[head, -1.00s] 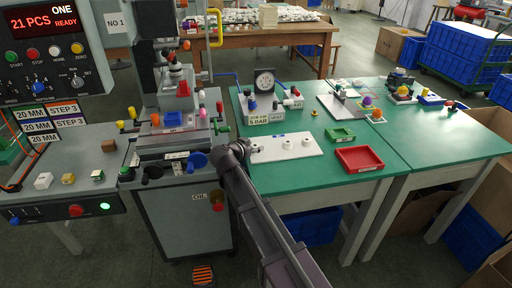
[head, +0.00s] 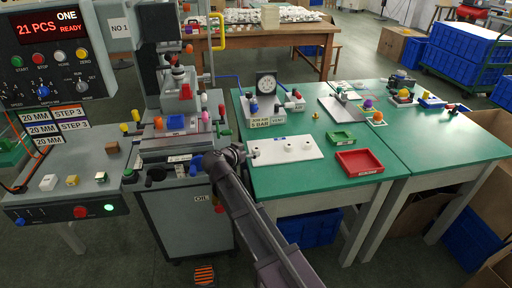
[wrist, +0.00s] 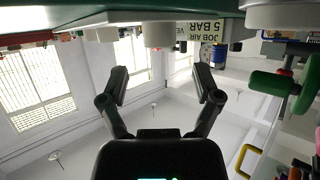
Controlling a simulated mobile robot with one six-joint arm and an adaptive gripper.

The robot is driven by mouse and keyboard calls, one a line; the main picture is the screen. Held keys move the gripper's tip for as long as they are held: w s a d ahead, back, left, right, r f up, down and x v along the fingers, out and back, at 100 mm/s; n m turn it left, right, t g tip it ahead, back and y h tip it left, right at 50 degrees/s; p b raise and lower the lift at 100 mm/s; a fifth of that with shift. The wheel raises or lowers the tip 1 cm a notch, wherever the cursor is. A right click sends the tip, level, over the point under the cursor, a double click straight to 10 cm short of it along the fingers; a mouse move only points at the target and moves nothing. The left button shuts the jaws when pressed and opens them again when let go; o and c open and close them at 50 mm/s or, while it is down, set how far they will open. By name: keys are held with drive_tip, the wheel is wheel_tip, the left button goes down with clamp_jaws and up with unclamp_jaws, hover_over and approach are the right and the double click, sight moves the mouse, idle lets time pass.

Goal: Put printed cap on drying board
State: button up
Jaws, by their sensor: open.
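The white drying board (head: 318,153) lies on the green table to the right of the pad printer. Several small white caps stand on it: one near its left end (head: 256,152), one in the middle (head: 289,147) and one to the right (head: 309,142). My gripper (head: 236,153) is just left of the board, close to the leftmost cap. In the wrist view its two fingers (wrist: 160,86) are spread apart with nothing between them. A white cap (wrist: 158,36) shows beyond the fingertips in that upside-down view. I cannot make out a print on any cap.
The pad printer (head: 170,150) with coloured knobs stands close left of my gripper. A gauge unit (head: 266,104) is behind the board. Bare green table is in front of the board.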

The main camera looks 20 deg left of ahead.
drive_tip(key=p+v, duration=0.2)
drive_tip(key=v, duration=0.5)
drive_tip(key=shift+s, duration=0.2)
idle(0.6)
